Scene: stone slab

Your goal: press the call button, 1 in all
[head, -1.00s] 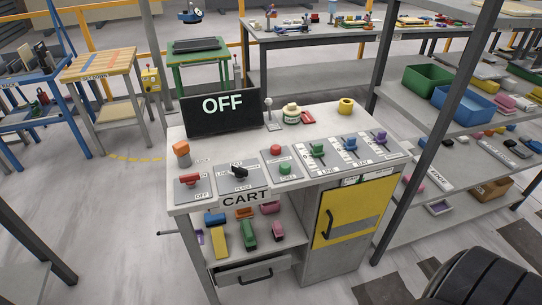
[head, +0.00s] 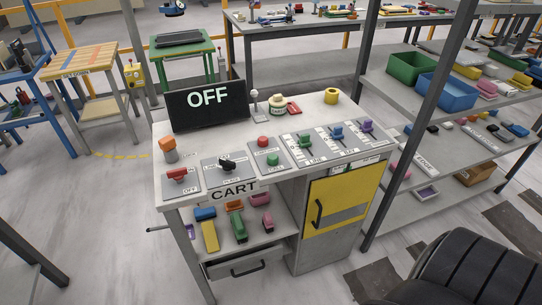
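The plate lies between the black selector knob (head: 227,161) and the slider panels (head: 305,145). Nothing touches the button. Neither of my grippers is in view. A black ribbed part of my own shows at the lower right, away from the console.
A black screen (head: 206,106) reading OFF stands at the console's back left. A red switch (head: 177,174) and an orange button (head: 168,145) are at its left end. A joystick (head: 254,104) and a yellow ring (head: 331,96) stand at the back. Shelving with bins (head: 446,94) is at right.

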